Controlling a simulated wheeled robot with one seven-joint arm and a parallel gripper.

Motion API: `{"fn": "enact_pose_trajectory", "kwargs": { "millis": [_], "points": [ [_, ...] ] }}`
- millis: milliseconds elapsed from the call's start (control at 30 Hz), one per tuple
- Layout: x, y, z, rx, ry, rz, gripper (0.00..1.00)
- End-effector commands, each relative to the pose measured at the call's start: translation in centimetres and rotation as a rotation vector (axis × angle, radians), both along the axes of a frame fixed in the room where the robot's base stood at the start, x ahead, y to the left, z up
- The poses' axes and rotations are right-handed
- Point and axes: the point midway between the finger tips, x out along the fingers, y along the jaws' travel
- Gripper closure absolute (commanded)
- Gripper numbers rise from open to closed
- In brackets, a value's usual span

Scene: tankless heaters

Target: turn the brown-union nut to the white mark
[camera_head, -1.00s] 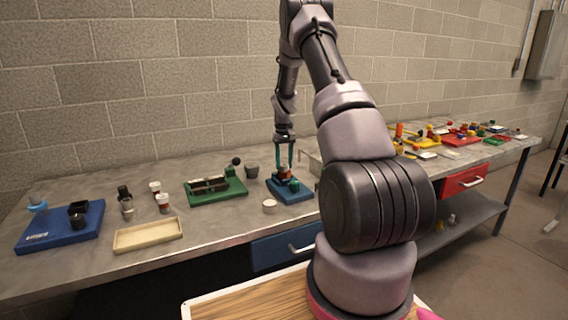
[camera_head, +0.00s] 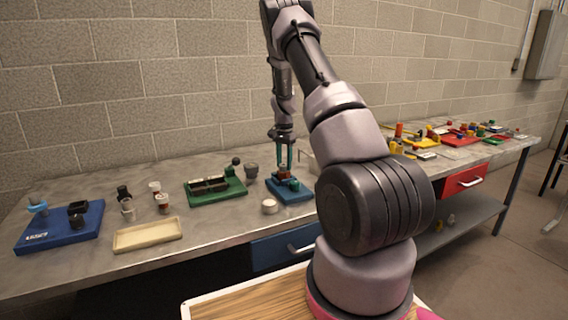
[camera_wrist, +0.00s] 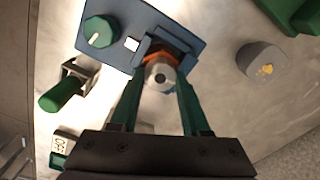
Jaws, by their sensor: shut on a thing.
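The brown-orange union nut (camera_wrist: 166,58) is on the blue board (camera_wrist: 131,13) in the wrist view, with a grey round pipe end (camera_wrist: 160,75) at its middle. My gripper (camera_wrist: 158,72) has its two green fingers on either side of it, shut on it. The fingers and a dark fitting hide much of the nut. A small white square (camera_wrist: 131,44) lies on the board beside it; I cannot tell whether it is the white mark. In the head view, my gripper (camera_head: 284,165) stands upright over the blue board (camera_head: 291,194).
A green knob (camera_wrist: 99,32) with a white line is on the same board. A green-handled part (camera_wrist: 62,94) and a grey cup (camera_wrist: 261,62) stand near it. In the head view, a green board (camera_head: 216,192), a cream tray (camera_head: 147,234) and a white round lid (camera_head: 269,206) lie around.

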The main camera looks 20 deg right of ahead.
Motion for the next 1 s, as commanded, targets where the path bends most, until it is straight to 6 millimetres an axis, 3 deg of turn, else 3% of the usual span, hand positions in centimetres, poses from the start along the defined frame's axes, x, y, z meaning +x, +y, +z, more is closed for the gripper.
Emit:
{"fn": "enact_pose_trajectory", "kwargs": {
  "millis": [500, 1000],
  "points": [
    [-0.04, -0.01, 0.05, 0.000, -0.001, -0.361, 1.00],
    [-0.05, -0.04, 0.08, 0.000, -0.001, -0.441, 1.00]
  ]
}}
